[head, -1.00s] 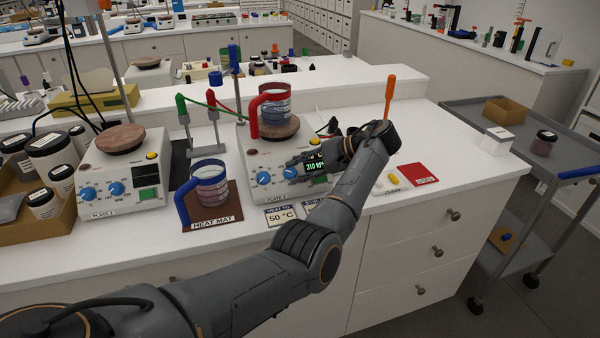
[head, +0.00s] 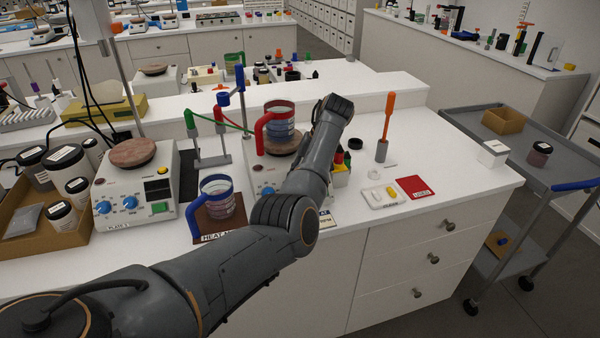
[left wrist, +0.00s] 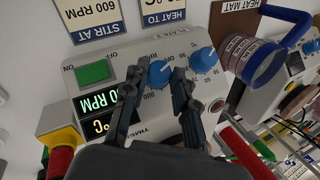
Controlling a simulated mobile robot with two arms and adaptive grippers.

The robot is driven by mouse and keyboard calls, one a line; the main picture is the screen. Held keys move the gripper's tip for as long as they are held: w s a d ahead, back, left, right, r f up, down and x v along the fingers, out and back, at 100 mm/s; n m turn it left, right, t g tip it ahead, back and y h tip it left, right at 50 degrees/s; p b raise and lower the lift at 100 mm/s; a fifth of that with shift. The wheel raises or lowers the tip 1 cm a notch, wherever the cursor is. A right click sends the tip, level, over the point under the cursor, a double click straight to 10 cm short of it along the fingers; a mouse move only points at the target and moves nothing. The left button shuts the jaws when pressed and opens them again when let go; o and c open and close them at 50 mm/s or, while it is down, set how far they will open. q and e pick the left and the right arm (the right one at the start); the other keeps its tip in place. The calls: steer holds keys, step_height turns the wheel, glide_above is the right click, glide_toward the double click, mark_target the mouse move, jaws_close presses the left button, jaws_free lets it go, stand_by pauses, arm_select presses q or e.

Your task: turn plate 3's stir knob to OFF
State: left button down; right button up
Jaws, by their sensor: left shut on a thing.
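The middle hot plate (head: 254,172) stands on the white bench, its front mostly hidden by my left arm in the head view. Its panel (left wrist: 140,50) shows upside down in the left wrist view. My left gripper (left wrist: 160,73) is shut on the blue knob (left wrist: 159,69) nearer the green switch, with a finger on each side. A second blue knob (left wrist: 203,58) is just right of the fingers. The display (left wrist: 98,112) is partly hidden and shows RPM and °C lines. The plate number and the knob's pointer are unclear. My right gripper is out of view.
A red-handled beaker (head: 280,118) stands on the plate's top. A blue-handled beaker (head: 217,196) stands on the heat mat (head: 206,232) at its left. Another hot plate (head: 125,190) is farther left. An orange-handled tool (head: 388,118) stands upright right of my arm.

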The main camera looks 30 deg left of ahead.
arm_select(q)
steer(key=shift+s+a+n+t+h+p, duration=0.2)
steer(key=shift+n+t+h+p, duration=0.2)
steer(key=shift+n+h+p, duration=0.6)
steer(key=shift+f+y, duration=0.1)
steer(key=shift+y, duration=0.2)
steer(key=c, duration=1.1)
jaws_free()
steer(key=shift+o, duration=0.2)
steer(key=shift+w+r, duration=0.1)
steer(key=shift+r, duration=0.1)
steer(key=v, duration=1.1)
steer(key=shift+r, duration=0.35)
steer(key=shift+f, duration=0.1)
